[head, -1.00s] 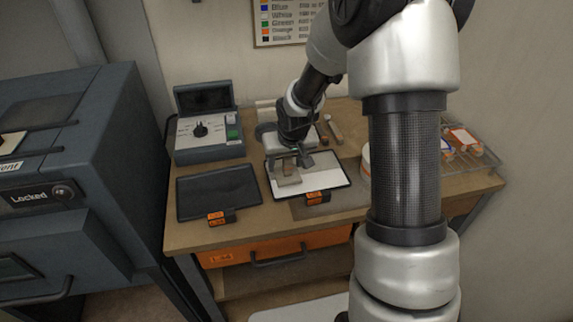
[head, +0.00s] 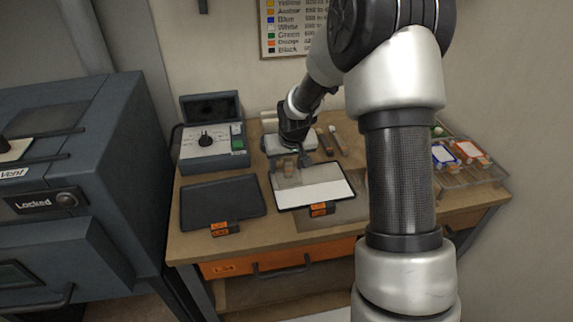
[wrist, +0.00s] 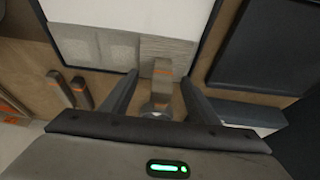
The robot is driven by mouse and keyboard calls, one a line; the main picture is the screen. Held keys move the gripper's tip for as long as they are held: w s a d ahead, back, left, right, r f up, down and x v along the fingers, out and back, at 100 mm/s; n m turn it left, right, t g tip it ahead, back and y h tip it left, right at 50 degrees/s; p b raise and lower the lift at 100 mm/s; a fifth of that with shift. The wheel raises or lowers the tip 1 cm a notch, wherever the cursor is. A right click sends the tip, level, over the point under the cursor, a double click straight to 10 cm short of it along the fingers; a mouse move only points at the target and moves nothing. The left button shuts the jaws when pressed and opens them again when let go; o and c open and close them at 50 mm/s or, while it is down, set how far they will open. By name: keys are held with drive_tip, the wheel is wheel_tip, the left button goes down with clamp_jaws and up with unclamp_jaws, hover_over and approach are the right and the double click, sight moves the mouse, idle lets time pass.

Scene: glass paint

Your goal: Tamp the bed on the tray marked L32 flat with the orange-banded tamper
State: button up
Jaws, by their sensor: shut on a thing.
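My gripper (wrist: 162,98) is shut on the orange-banded tamper (wrist: 162,72), a pale block with an orange band, seen between the fingers in the wrist view. In the head view the tamper (head: 289,164) is at the far left part of the light-bedded tray (head: 316,210). I cannot tell whether it touches the bed. The bed (head: 318,193) is bright white at the near side and greyer at the far side. In the wrist view a ribbed grey patch (wrist: 168,48) lies beside a smoother pale area. The orange tray tag (head: 321,209) is too small to read.
A dark, empty-looking tray (head: 222,200) lies to the left. A control box (head: 212,145) stands behind it. Two orange-banded tools (wrist: 80,92) lie beside the tray.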

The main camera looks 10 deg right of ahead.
drive_tip(key=shift+f, duration=0.55)
drive_tip(key=shift+s+f+b, duration=0.1)
drive_tip(key=shift+f+b, duration=0.3)
drive_tip(key=shift+b, duration=0.35)
idle(0.7)
drive_tip(key=shift+r+p, duration=0.75)
drive_tip(key=shift+r, duration=0.45)
drive_tip(key=shift+d, duration=0.15)
drive_tip(key=shift+w+d+p, duration=0.2)
drive_tip(key=shift+d+p, duration=0.45)
drive_tip(key=shift+d, duration=2.25)
drive_tip(key=shift+f, duration=0.15)
